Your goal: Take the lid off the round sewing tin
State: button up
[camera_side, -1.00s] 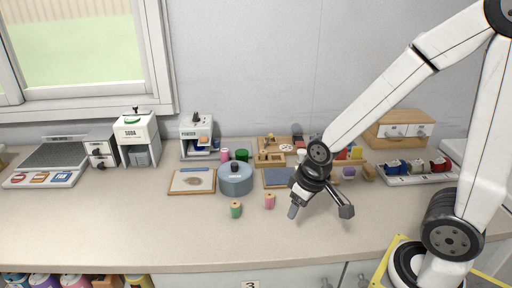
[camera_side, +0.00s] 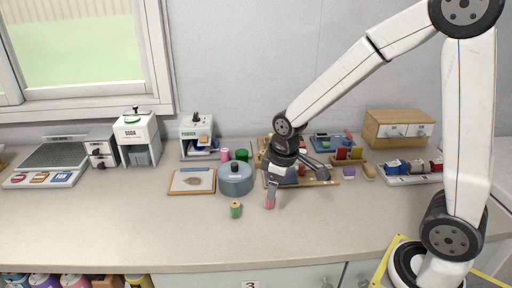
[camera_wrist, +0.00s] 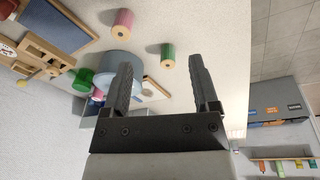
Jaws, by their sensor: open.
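The round sewing tin (camera_side: 235,184) is blue-grey and stands upright on the counter. Its lid (camera_side: 228,168), with a dark knob (camera_side: 235,167) on top, is on it. My gripper (camera_side: 297,188) is to the right of the tin in the side view, with its fingers spread, empty and apart from the tin. One finger overlaps the pink spool (camera_side: 269,205) in this view; I cannot tell whether they touch. In the wrist view the tin (camera_wrist: 118,63) is partly hidden behind the left finger of my open gripper (camera_wrist: 160,62), and the knob cannot be made out.
A green spool (camera_side: 236,210) stands in front of the tin. A framed board (camera_side: 192,181) lies close on its left. A green can (camera_side: 242,155) and another pink spool (camera_side: 225,155) are behind it. A wooden rack (camera_side: 266,150) stands behind my gripper. The front counter is mostly clear.

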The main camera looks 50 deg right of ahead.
jog(key=w+d+r+n, duration=0.1)
jog(key=w+d+n, duration=0.1)
jog(key=w+n, duration=0.6)
jog(key=r+n+g, duration=0.1)
jog(key=n+g, duration=0.1)
jog(key=n, duration=0.5)
send_over(234, 164)
jog(key=shift+d, duration=0.2)
jog(key=shift+f, duration=1.3)
jog(key=shift+a+f, duration=0.1)
jog(key=shift+f, duration=2.5)
